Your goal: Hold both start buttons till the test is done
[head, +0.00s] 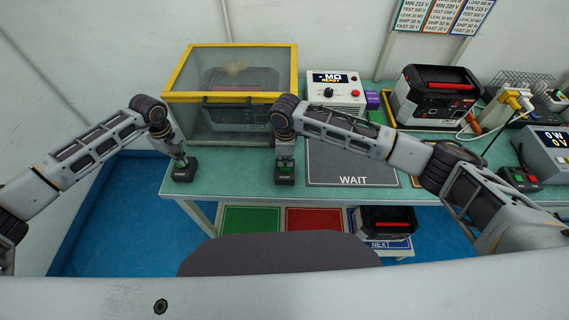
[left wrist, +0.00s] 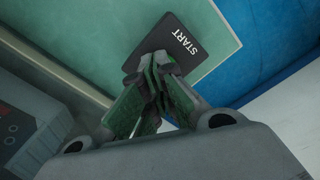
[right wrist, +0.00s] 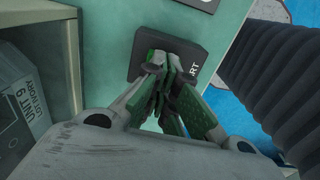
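The left start button box (head: 184,175), a small black block, sits at the bench's front left; it shows in the left wrist view (left wrist: 182,45) marked START. My left gripper (head: 180,160) points down onto it, fingertips together (left wrist: 156,62). The right start button box (head: 285,178) sits in front of the yellow-framed test enclosure; it also shows in the right wrist view (right wrist: 195,58). My right gripper (head: 285,156) points down onto it, fingertips together (right wrist: 166,66). The fingers hide the button tops, so I cannot tell whether they are pressed. The tester (head: 335,92) display reads MΩ READY.
The clear enclosure (head: 232,96) is closed over a dark unit. A grey WAIT mat (head: 350,170) is empty. Another black unit (head: 437,95) stands right of the tester. A second button box (head: 520,178) lies far right. Green and red mats and a unit lie below.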

